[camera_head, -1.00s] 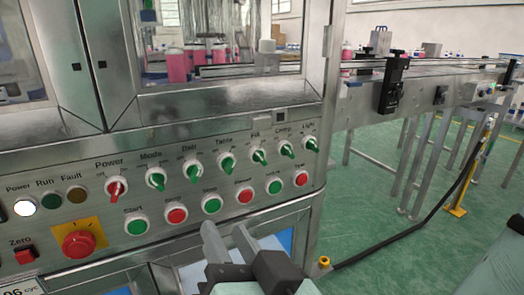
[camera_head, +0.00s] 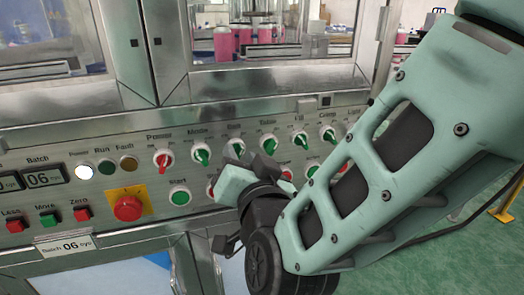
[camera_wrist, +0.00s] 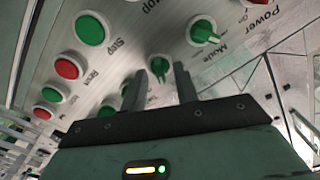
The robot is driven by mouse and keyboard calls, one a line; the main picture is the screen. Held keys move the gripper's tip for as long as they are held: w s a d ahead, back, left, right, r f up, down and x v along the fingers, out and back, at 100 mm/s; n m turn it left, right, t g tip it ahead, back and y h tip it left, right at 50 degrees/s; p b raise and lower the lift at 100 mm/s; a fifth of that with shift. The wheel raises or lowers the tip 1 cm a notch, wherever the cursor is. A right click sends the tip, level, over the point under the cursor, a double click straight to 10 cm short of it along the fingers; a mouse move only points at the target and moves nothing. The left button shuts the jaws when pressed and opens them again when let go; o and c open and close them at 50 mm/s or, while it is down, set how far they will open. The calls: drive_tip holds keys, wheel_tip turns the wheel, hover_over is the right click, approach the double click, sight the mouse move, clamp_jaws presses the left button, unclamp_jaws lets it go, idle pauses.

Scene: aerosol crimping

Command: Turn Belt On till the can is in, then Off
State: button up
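The Belt knob (camera_head: 236,148) is a green-handled selector on a white base, third in the top row of the steel control panel. My gripper (camera_head: 250,170) is at the panel, just below this knob, and partly covers its lower side. In the wrist view my gripper (camera_wrist: 160,72) has its two dark fingers apart, with the Belt knob (camera_wrist: 160,66) between the tips. Gaps show beside the handle, so the gripper looks open; contact cannot be told. Pink cans (camera_head: 224,43) stand behind the machine's glass. Which can the task means cannot be told.
The Mode knob (camera_head: 201,155) and Table knob (camera_head: 268,144) flank the Belt knob closely. A green Start button (camera_head: 179,196) sits below left. The red emergency stop (camera_head: 127,208) is farther left. The white Power lamp (camera_head: 83,173) is lit.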

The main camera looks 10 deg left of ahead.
clamp_jaws()
drive_tip(key=shift+n, duration=0.4)
drive_tip(key=n+p, duration=0.1)
drive_tip(key=n, duration=0.4)
drive_tip(key=shift+r+p, duration=0.1)
drive_tip(key=shift+p, duration=0.25)
drive_tip(key=n+p, duration=0.2)
drive_tip(key=n, duration=0.4)
drive_tip(key=shift+s, duration=0.1)
drive_tip(key=shift+n, duration=0.3)
unclamp_jaws()
